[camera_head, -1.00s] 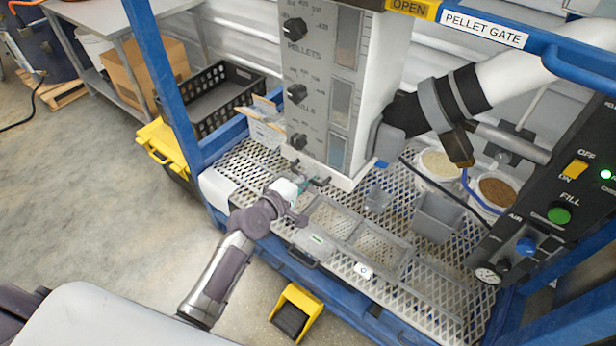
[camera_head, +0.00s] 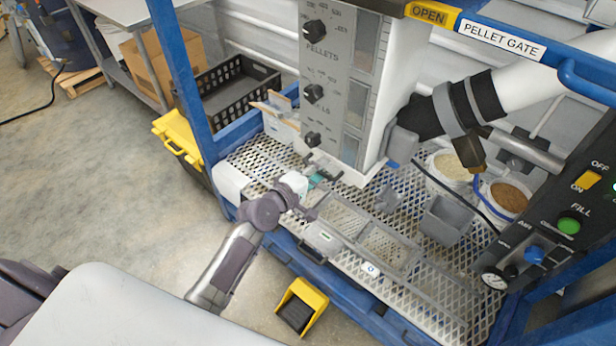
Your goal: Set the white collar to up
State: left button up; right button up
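My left gripper (camera_head: 312,180) is at the lower front edge of the tall grey-and-white dosing column (camera_head: 340,90), above the perforated metal deck (camera_head: 425,290). Its white body and dark fingers are small here, with a teal piece between or just behind them. I cannot tell whether the fingers are apart or closed on something. I cannot pick out a separate white collar with certainty; the area under the column is partly hidden by the gripper and the column. My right gripper is not in view.
A white pipe (camera_head: 528,90) with a black sleeve enters from the right. A grey bin (camera_head: 447,218), two filled buckets and a control panel (camera_head: 552,240) stand on the right. A black crate (camera_head: 235,95) is behind left. A yellow-and-black scoop-like item (camera_head: 302,305) lies on the floor.

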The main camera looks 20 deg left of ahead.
pick_arm(q)
jog(key=v, duration=1.1)
jog(key=shift+s, duration=0.25)
jog(key=s+a+f+m+g+y, duration=0.15)
jog(key=s+f, duration=0.25)
jog(key=f, duration=0.7)
jog(key=s+f+m+g+y, duration=0.1)
jog(key=s+f+m+g, duration=0.25)
jog(key=f, duration=0.65)
jog(key=s+a+f+m+g+y, duration=0.15)
jog(key=s+f, duration=0.25)
jog(key=f, duration=0.7)
jog(key=s+f+m+g, duration=0.2)
jog(key=s+f, duration=0.3)
jog(key=s, duration=0.4)
jog(key=s+f+m+g+y, duration=0.1)
jog(key=s+f+m, duration=0.3)
jog(key=s, duration=0.6)
jog(key=s+f+m+g, duration=0.4)
jog(key=s+f, duration=0.4)
jog(key=s, duration=0.1)
jog(key=shift+s+b, duration=0.25)
jog(key=shift+b, duration=0.15)
jog(key=shift+d, duration=0.1)
